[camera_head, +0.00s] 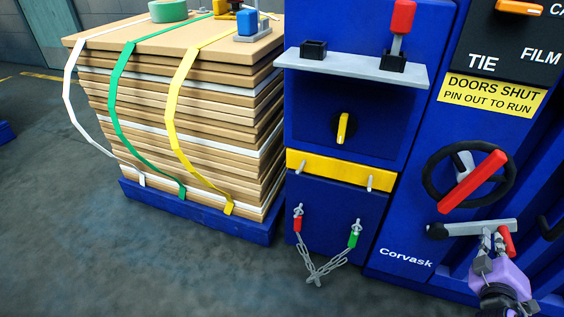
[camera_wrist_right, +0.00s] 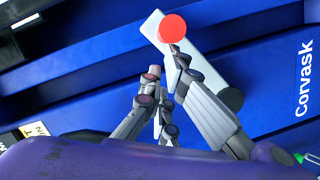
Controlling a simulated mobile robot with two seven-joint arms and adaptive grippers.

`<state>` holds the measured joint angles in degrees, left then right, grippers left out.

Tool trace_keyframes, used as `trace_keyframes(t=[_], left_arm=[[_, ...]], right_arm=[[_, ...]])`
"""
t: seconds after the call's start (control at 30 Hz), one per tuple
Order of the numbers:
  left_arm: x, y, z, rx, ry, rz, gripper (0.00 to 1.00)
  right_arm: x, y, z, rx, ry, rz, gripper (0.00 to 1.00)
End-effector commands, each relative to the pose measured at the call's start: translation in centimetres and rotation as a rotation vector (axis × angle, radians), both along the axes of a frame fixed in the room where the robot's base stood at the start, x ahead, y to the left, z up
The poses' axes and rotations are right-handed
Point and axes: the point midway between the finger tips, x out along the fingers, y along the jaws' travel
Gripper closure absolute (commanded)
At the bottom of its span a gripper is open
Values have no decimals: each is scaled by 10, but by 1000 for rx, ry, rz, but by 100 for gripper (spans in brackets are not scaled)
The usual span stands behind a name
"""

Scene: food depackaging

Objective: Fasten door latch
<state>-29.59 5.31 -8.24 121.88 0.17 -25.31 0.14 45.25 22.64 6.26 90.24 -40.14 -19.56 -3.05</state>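The door latch (camera_head: 478,228) is a grey bar on the blue machine front. It lies nearly level, with a black knob at its left end and a red grip (camera_head: 507,241) near its right end. My right gripper (camera_head: 493,236) is just below the bar, beside the red grip. In the right wrist view the bar (camera_wrist_right: 192,72) runs diagonally past the fingertips, with the round red end (camera_wrist_right: 172,28) beyond them. The fingers (camera_wrist_right: 168,68) are apart with a gap between them. Contact with the latch cannot be told. My left gripper is not in view.
A black handwheel (camera_head: 430,178) with a red handle is above the latch. A yellow sign (camera_head: 491,94) reads "DOORS SHUT PIN OUT TO RUN". Chained pins (camera_head: 320,270) hang on the left panel. A strapped cardboard bale (camera_head: 180,130) stands left; the floor before it is clear.

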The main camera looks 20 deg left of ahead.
Motion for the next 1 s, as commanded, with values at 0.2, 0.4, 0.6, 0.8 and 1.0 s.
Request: trace_keyframes(t=[0.2,0.4,0.6,0.8,1.0], left_arm=[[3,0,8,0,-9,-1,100],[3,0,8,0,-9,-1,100],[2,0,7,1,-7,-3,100],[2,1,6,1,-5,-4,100],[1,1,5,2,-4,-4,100]], right_arm=[[0,-22,-21,193,10,-5,100],[1,-33,-40,341,15,-3,100],[0,-39,-55,386,17,-4,100],[1,-42,-62,382,16,-3,100],[1,-43,-64,380,17,-3,100]])
